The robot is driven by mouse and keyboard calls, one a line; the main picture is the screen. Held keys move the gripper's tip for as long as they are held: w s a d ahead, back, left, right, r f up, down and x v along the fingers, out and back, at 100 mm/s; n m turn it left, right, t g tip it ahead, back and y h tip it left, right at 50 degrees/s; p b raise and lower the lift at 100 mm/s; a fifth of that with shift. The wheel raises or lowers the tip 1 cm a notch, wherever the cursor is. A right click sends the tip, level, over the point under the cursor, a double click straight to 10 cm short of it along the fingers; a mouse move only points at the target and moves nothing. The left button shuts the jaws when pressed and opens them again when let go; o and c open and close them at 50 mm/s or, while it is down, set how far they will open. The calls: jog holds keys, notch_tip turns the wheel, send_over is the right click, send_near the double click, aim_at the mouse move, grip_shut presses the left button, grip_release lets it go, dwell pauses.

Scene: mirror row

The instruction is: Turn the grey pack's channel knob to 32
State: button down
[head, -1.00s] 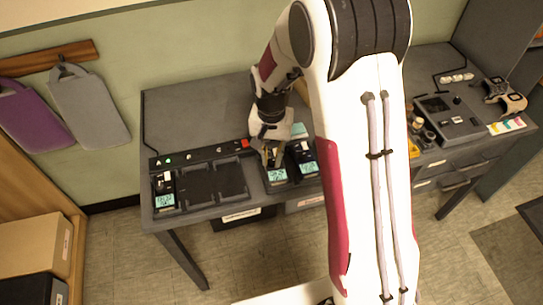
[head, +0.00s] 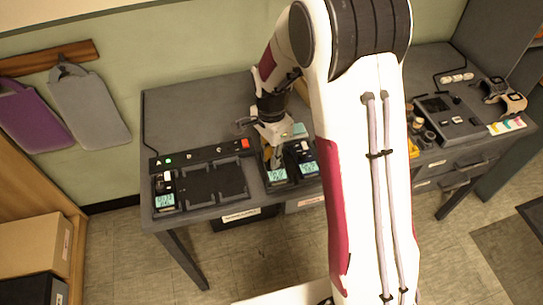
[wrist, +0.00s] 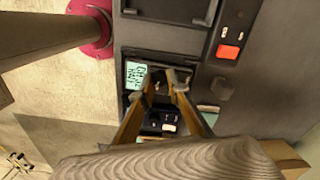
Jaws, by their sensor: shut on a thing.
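The grey pack (head: 277,176) stands in the dock on the desk, its lit display facing up; it also shows in the wrist view (wrist: 135,74). My gripper (head: 274,158) points down onto the top end of this pack. In the wrist view my gripper's fingertips (wrist: 166,76) are close together beside the display, shut on the small dark channel knob (wrist: 160,87). The knob is mostly hidden between the fingers. The display digits are too small and blurred to read surely.
A dark pack (head: 304,162) stands close to the right of the grey one. Another pack (head: 165,196) sits at the dock's left end, with empty bays (head: 215,182) between. A red switch (head: 245,144) is behind. A control box (head: 452,120) stands at right.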

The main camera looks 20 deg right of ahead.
jog(key=shift+m, duration=0.6)
jog(key=c, duration=1.9)
grip_release()
jog(key=shift+r, duration=0.1)
jog(key=shift+r, duration=5.85)
jog(key=shift+n, duration=0.3)
